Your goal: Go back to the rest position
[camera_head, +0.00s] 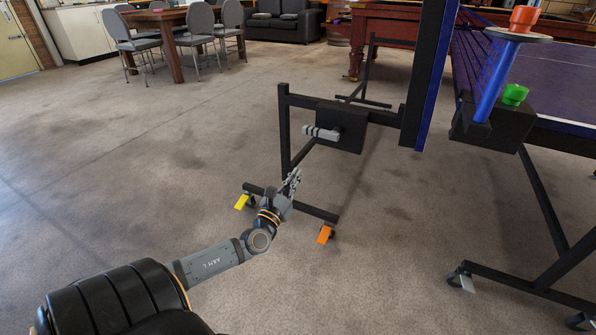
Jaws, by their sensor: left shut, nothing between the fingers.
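My left arm comes in from the lower left. My left gripper (291,183) is shut and empty, its fingers pointing up and away from me. My right gripper is not in view.
A folding table-tennis table (562,82) stands at the right, one half upright. A blue post (494,84) carries a disc with a red cup (523,19); a green cup (514,94) is below. Chairs (197,25) and a sofa (284,22) are far back. The left floor (120,150) is clear.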

